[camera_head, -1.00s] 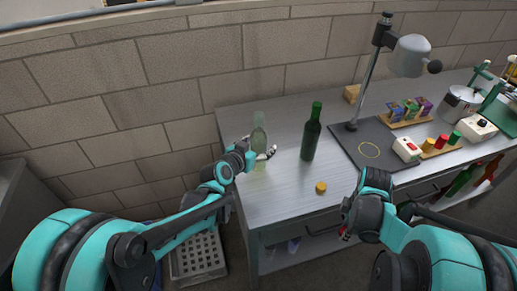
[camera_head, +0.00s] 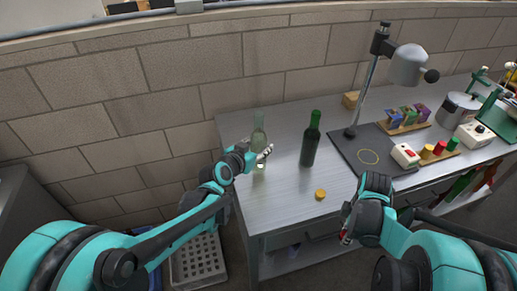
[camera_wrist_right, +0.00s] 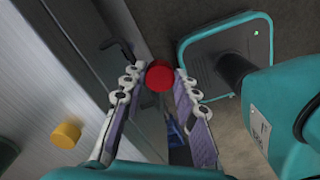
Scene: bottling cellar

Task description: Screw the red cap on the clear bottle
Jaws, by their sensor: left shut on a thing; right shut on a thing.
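The clear bottle (camera_head: 259,136) is upright near the table's far left edge, with no cap visible on its neck. My left gripper (camera_head: 262,155) is shut around its lower body; I cannot tell whether its base touches the table. The red cap (camera_wrist_right: 160,76) is between the fingertips of my right gripper (camera_wrist_right: 159,84), which is shut on it. In the head view my right gripper (camera_head: 346,228) hangs off the table's front edge, well to the right of and nearer than the clear bottle. The cap is mostly hidden there.
A dark green bottle (camera_head: 310,142) stands right of the clear one. A yellow cap (camera_head: 320,194) lies near the front edge; it also shows in the wrist view (camera_wrist_right: 66,135). A lamp (camera_head: 407,64) and a dark mat (camera_head: 352,158) are further right. A grey crate (camera_head: 198,262) is on the floor.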

